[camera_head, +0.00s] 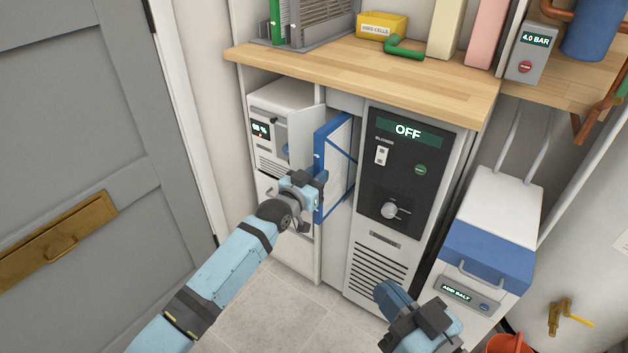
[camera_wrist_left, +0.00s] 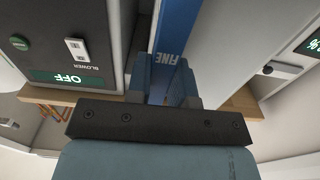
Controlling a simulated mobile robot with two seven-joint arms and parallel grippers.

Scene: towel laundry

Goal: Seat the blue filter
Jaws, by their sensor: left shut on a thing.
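The blue filter (camera_head: 321,168), a tall panel with a blue frame and pale face, stands upright at the gap between the white unit and the blower cabinet. Its front edge sticks out of the gap; how far the rear reaches in is hidden. My left gripper (camera_head: 314,190) is shut on the filter's front edge. In the left wrist view, the filter (camera_wrist_left: 178,28) shows the label "FINE" and runs between the fingers of my left gripper (camera_wrist_left: 166,78). My right gripper (camera_head: 432,325) is low at the bottom, apart from the filter; its fingers cannot be made out.
The blower cabinet (camera_head: 376,240) reads OFF and stands right of the filter. The white unit (camera_head: 286,105) with a small display is at left, with an open door (camera_head: 302,135). A wooden counter (camera_head: 360,78) overhangs both. A salt bin (camera_head: 485,250) stands at right.

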